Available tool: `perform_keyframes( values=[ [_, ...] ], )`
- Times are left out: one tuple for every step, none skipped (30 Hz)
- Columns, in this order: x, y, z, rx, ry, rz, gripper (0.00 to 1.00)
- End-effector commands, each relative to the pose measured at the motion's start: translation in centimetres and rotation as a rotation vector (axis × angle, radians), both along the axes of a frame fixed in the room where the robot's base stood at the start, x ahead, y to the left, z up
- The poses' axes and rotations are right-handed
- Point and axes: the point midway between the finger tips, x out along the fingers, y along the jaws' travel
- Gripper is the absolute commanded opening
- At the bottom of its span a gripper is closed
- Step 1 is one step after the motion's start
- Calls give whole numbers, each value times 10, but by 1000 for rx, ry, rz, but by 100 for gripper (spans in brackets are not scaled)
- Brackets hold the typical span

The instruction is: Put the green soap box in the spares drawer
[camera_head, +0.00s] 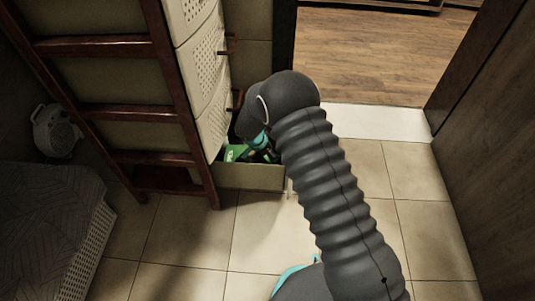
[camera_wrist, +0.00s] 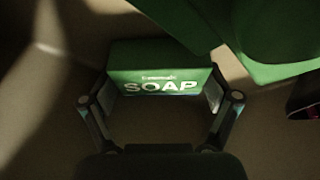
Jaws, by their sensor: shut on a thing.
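The green soap box (camera_wrist: 160,68), marked "SOAP", lies between the two fingers of my gripper (camera_wrist: 158,103) in the wrist view. The fingers are shut on its left and right ends. In the head view my gripper (camera_head: 262,145) reaches down into the open bottom drawer (camera_head: 252,178) of the pale drawer unit, partly hidden by my arm. Green (camera_head: 235,152) shows inside that drawer beside the gripper, but I cannot tell which object it belongs to. I cannot tell whether the held box touches the drawer floor. No label reading "spares" is visible.
Other green things (camera_wrist: 265,35) lie close at the right in the wrist view. The upper drawers (camera_head: 205,85) with red handles are shut. A dark red ladder-like frame (camera_head: 165,100) stands left of the unit. The tiled floor (camera_head: 190,235) in front is clear.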

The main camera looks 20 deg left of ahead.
Motion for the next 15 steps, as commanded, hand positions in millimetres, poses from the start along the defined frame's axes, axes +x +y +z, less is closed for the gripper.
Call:
perform_keyframes(
  values=[
    [0, 0, 1, 1, 0, 0, 44],
    [0, 0, 1, 1, 0, 0, 44],
    [0, 0, 1, 1, 0, 0, 44],
    [0, 0, 1, 1, 0, 0, 44],
    [0, 0, 0, 1, 0, 0, 44],
    [0, 0, -1, 1, 0, 0, 44],
    [0, 0, -2, 1, 0, 0, 44],
    [0, 0, -2, 1, 0, 0, 44],
    [0, 0, -3, 1, 0, 0, 44],
    [0, 0, -3, 1, 0, 0, 44],
    [0, 0, -2, 1, 0, 0, 95],
    [0, 0, -2, 0, 0, 0, 100],
    [0, 0, -2, 0, 0, 0, 100],
    [0, 0, -2, 0, 0, 0, 100],
    [0, 0, -2, 0, 0, 0, 100]
  ],
)
